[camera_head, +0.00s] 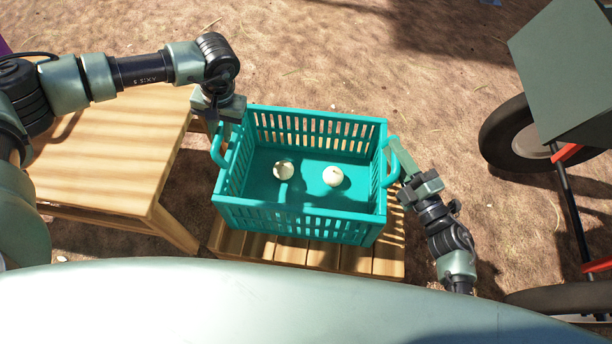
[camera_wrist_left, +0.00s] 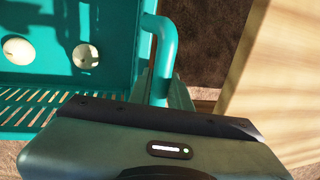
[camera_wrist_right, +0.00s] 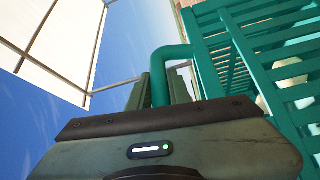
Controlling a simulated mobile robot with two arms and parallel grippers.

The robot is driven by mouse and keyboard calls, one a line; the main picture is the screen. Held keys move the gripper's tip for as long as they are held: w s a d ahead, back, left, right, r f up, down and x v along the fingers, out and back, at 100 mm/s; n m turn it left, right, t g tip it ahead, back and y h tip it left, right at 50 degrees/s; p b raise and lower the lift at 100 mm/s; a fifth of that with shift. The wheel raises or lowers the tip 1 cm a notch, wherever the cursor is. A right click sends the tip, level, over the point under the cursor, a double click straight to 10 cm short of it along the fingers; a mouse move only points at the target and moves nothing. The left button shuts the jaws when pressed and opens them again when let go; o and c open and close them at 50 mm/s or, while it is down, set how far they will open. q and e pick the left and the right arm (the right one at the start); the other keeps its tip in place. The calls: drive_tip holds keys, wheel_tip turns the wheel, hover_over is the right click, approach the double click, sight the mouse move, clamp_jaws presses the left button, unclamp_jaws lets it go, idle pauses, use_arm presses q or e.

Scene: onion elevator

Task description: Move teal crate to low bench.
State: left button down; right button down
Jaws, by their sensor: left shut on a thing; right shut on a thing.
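The teal crate (camera_head: 300,219) is upright in the middle of the head view, over the slatted low wooden bench (camera_head: 322,256). I cannot tell whether its base touches the slats. Two pale onions (camera_head: 284,170) (camera_head: 333,176) lie on its floor. My left gripper (camera_head: 226,130) is shut on the crate's left handle, which also shows in the left wrist view (camera_wrist_left: 162,50). My right gripper (camera_head: 405,172) is shut on the right handle, which also shows in the right wrist view (camera_wrist_right: 160,78). The crate hides the back of the bench.
A taller wooden table (camera_head: 105,160) stands close at the left, its top bare where visible. A wheeled cart with a green-grey box (camera_head: 570,75) and dark tyre (camera_head: 510,138) is at the right. Bare brown ground (camera_head: 320,60) lies behind the crate.

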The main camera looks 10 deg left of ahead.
drive_tip(key=shift+f, duration=0.1)
idle(0.4)
